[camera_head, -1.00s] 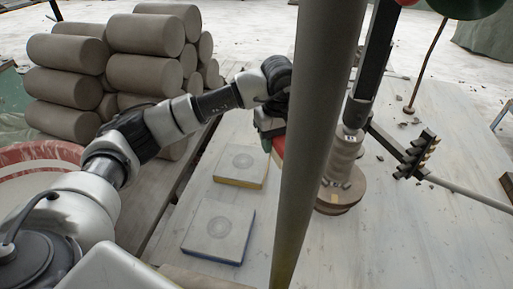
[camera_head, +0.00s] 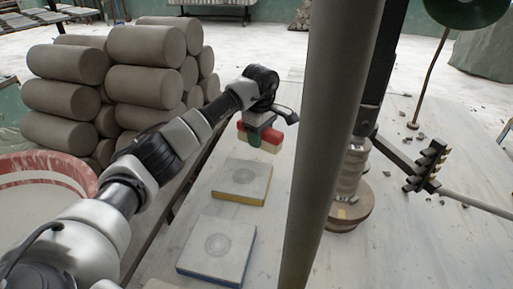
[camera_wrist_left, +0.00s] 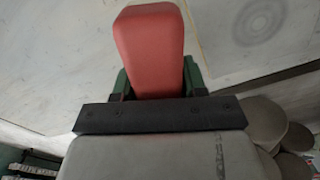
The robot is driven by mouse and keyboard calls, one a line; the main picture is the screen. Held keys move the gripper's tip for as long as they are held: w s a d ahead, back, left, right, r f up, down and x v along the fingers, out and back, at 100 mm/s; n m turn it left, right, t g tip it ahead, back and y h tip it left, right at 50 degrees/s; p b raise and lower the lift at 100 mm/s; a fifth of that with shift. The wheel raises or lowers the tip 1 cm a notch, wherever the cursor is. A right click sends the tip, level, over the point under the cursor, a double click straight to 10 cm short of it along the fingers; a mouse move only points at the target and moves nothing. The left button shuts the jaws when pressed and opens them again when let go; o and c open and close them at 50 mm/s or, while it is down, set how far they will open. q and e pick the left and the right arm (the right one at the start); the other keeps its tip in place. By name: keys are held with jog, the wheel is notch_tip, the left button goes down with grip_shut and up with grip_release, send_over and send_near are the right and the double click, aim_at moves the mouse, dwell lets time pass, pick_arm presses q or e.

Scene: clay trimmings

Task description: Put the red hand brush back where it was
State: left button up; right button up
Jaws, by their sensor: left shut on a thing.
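The red hand brush (camera_head: 274,134) has a red body and a pale bristle underside. My left gripper (camera_head: 255,138), with green fingers, is shut on it and holds it over the pale table, just beyond the yellow-edged square slab (camera_head: 242,180). In the left wrist view the red brush (camera_wrist_left: 150,45) sits between the green fingers (camera_wrist_left: 158,80) and sticks out past them; its bristles are hidden there. The brush appears raised, but its exact height cannot be told. My right gripper is not in view.
A thick grey post (camera_head: 333,130) stands right of the brush. A blue-edged slab (camera_head: 217,248) lies nearer. Stacked clay cylinders (camera_head: 140,85) stand at left, beside a red-rimmed basin (camera_head: 60,162). A stack of round discs (camera_head: 350,210) and a black toothed piece (camera_head: 427,165) are at right.

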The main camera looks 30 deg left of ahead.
aim_at(256, 155)
pick_arm(q)
jog(key=shift+w+a+f, duration=0.25)
jog(key=shift+a+f, duration=0.2)
jog(key=shift+a, duration=0.2)
jog(key=shift+f, duration=2)
jog(key=shift+f, duration=0.15)
jog(key=o, duration=0.9)
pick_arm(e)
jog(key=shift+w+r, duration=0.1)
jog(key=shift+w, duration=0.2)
